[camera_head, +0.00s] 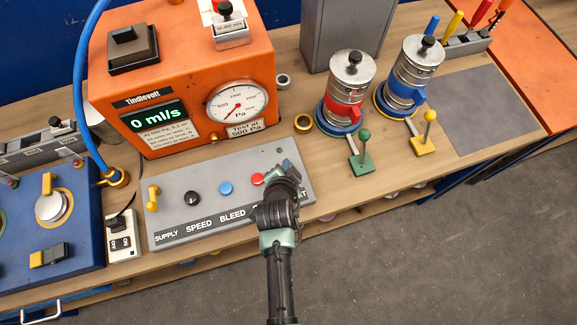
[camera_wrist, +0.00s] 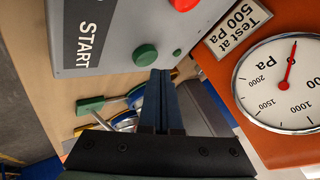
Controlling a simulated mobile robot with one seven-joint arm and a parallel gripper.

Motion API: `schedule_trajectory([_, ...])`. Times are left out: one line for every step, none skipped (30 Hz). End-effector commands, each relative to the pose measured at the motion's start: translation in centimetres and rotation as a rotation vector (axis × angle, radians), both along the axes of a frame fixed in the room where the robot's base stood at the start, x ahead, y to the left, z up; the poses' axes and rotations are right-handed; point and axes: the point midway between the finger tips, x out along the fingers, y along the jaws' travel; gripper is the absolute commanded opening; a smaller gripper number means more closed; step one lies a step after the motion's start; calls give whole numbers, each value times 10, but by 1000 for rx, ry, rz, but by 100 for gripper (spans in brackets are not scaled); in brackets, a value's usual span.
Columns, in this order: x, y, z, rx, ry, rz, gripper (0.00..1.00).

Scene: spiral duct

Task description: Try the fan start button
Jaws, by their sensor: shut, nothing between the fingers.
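The grey control panel (camera_head: 170,220) lies in front of the orange meter box. In the wrist view, the round green start button (camera_wrist: 145,55) sits beside the word START (camera_wrist: 90,32). My gripper (camera_head: 289,163) is over the panel's right end and hides that button in the head view. In the wrist view, my gripper (camera_wrist: 161,74) is shut and empty. Its fingertips appear close beside the green button; I cannot tell whether they touch the panel. A smaller green dot (camera_wrist: 177,53) and a red knob (camera_wrist: 184,4) are also on the panel.
The orange meter box (camera_head: 180,75) shows 0 ml/s and has a round gauge (camera_head: 237,103). A blue knob (camera_head: 226,188) and a yellow lever (camera_head: 152,198) are on the panel. Metal canisters (camera_head: 346,85) with green and yellow handles stand right. A blue hose (camera_head: 90,90) hangs left.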

Motion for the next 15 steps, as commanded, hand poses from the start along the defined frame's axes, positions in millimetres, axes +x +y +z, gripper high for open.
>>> schedule_trajectory([0,0,-1,0,0,0,0])
schedule_trajectory([0,0,-1,0,0,0,0])
schedule_trajectory([0,0,-2,0,0,0,0])
schedule_trajectory([0,0,-4,0,0,0,0])
schedule_trajectory([0,0,-5,0,0,0,0])
schedule_trajectory([0,0,-7,0,0,0,0])
schedule_trajectory([0,0,-8,0,0,0,0])
schedule_trajectory([0,0,-9,0,0,0,0])
schedule_trajectory([0,0,-9,0,0,0,0])
schedule_trajectory([0,0,-10,0,0,0,0])
schedule_trajectory([0,0,-9,0,0,0,0])
schedule_trajectory([0,0,-9,0,0,0,0])
schedule_trajectory([0,0,-9,0,0,0,0])
schedule_trajectory([0,0,-8,0,0,0,0])
schedule_trajectory([0,0,-8,0,0,0,0])
